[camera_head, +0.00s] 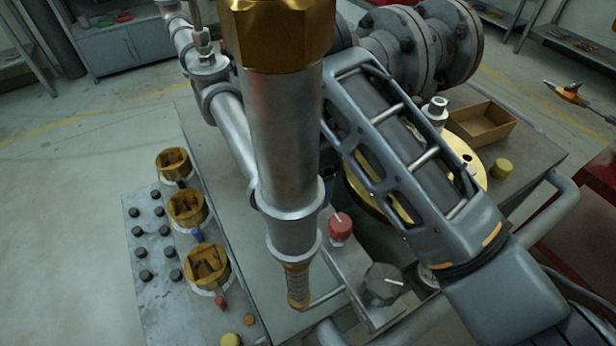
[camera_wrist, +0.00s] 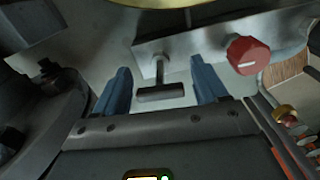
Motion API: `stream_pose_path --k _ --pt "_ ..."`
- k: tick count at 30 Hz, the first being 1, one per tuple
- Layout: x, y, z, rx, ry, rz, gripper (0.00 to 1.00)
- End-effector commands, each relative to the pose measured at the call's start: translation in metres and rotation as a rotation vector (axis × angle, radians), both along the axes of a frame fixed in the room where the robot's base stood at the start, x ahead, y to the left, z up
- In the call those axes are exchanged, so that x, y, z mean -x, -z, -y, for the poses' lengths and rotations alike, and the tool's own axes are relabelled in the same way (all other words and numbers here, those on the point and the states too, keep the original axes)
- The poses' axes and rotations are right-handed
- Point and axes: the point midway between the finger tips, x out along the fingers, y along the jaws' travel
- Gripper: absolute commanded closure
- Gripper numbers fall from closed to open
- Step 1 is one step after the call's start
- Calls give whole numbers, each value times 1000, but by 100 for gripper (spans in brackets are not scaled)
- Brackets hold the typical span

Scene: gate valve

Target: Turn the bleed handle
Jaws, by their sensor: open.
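In the wrist view my gripper (camera_wrist: 162,78) is open, with one blue-grey finger at the left and one at the right. A small dark T-shaped handle (camera_wrist: 162,93), which looks like the bleed handle, shows in the gap between them. Its stem comes from a grey metal bracket, and its crossbar lies roughly level in the picture. I see clear space between the crossbar and each finger; its depth relative to the fingertips is hard to tell. In the head view my arm and the upright pipe hide the gripper and the T-handle.
A red knob (camera_wrist: 247,55) sits right of the handle; it also shows in the head view (camera_head: 340,227). Near it is a dark grey knob (camera_head: 383,285). A thick upright pipe (camera_head: 280,140) stands beside my arm. Flanges (camera_head: 405,45) and an open box (camera_head: 482,124) are behind.

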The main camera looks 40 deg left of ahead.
Motion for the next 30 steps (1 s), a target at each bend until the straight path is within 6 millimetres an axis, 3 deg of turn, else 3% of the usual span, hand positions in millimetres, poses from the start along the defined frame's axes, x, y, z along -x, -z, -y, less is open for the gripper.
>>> stream_pose_path --k 8,25,30 --pt "0 2 0 0 0 0 28" --pt "0 2 0 0 1 0 82" --pt "0 1 0 0 7 0 84"
